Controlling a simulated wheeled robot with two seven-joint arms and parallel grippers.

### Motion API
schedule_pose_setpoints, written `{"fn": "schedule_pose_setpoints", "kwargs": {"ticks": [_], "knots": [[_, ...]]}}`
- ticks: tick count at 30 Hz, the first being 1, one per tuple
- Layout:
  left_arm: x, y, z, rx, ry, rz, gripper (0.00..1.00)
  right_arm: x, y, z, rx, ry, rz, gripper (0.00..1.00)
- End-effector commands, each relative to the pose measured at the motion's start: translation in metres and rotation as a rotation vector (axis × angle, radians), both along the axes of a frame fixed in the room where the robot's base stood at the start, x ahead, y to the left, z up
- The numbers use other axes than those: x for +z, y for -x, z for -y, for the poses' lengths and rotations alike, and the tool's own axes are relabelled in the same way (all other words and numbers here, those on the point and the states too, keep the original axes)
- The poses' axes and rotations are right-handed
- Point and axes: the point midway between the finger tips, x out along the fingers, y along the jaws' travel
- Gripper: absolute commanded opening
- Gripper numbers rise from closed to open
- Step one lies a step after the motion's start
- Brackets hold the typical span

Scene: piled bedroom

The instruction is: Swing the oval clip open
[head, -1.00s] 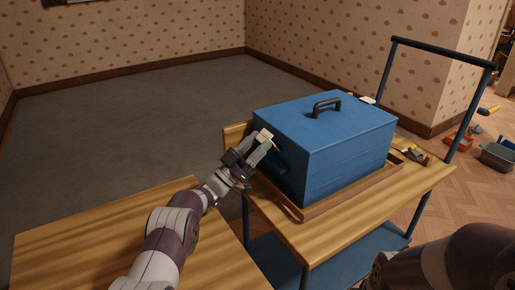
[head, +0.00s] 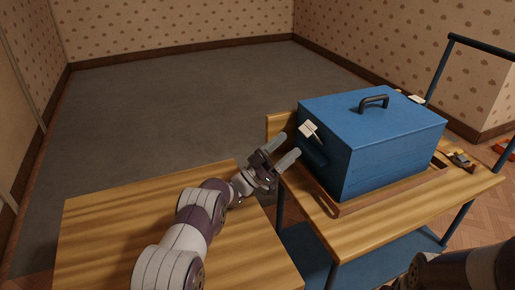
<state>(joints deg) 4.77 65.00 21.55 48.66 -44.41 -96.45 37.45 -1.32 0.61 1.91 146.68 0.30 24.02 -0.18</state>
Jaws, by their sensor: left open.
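A blue box (head: 385,150) with a dark top handle (head: 374,101) stands on a wooden cart. A small pale clip (head: 308,129) is on the box's left face near the top edge. It looks tilted and seems to stand out from the face; its exact shape and whether it is fastened are too small to tell. A dark blue protruding part (head: 313,152) sits just below it. My left gripper (head: 287,148) is open and empty, its fingers pointing at the box, a little left of and below the clip, apart from it. My right gripper is out of view.
The box sits in a shallow wooden tray (head: 345,211) on the cart top (head: 400,212). Another pale part (head: 416,99) shows at the box's far right. Small items (head: 461,160) lie right of the box. A wooden table (head: 110,225) lies under my left arm.

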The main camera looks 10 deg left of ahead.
Motion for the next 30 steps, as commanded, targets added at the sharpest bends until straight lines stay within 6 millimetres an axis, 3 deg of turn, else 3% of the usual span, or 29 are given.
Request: {"fn": "schedule_pose_setpoints", "kwargs": {"ticks": [1, 12, 18, 26, 27, 30], "knots": [[0.009, 0.007, -0.013, 0.004, 0.0, 0.002, 0.77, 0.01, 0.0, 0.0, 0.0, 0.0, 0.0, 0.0], [0.005, 0.056, -0.078, 0.002, -0.001, 0.003, 0.77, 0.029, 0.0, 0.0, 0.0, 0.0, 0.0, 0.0], [0.004, 0.067, -0.092, 0.001, 0.0, 0.004, 0.77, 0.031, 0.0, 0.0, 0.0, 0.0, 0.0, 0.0], [0.003, 0.068, -0.093, 0.0, 0.0, 0.003, 0.77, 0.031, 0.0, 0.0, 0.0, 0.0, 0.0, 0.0], [0.003, 0.068, -0.093, 0.0, 0.0, 0.003, 0.7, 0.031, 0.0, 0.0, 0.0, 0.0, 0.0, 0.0], [0.008, 0.06, -0.091, 0.037, -0.02, -0.021, 0.38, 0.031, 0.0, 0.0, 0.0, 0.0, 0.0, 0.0]]}}
